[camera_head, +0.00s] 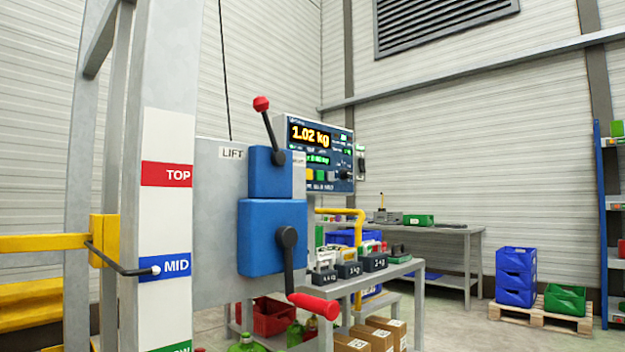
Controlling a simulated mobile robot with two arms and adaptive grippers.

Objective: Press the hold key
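A dark blue control panel (345,137) with a lit readout of 1.02 kg (310,135) stands behind the blue lever boxes, near the middle of the view. Its left edge is partly hidden by them. Small coloured keys (321,175), yellow and green, sit in a row low on the panel. Their labels are too small to read, so I cannot tell which is the hold key. Neither of my grippers is in view.
A grey plate marked LIFT carries an upper blue box (268,180) with a red-knobbed lever and a lower blue box (262,225) with a red-handled crank (314,304). A bench (400,270) holds several dark weights. Cardboard boxes (352,342) stand below. A post with TOP and MID labels rises left.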

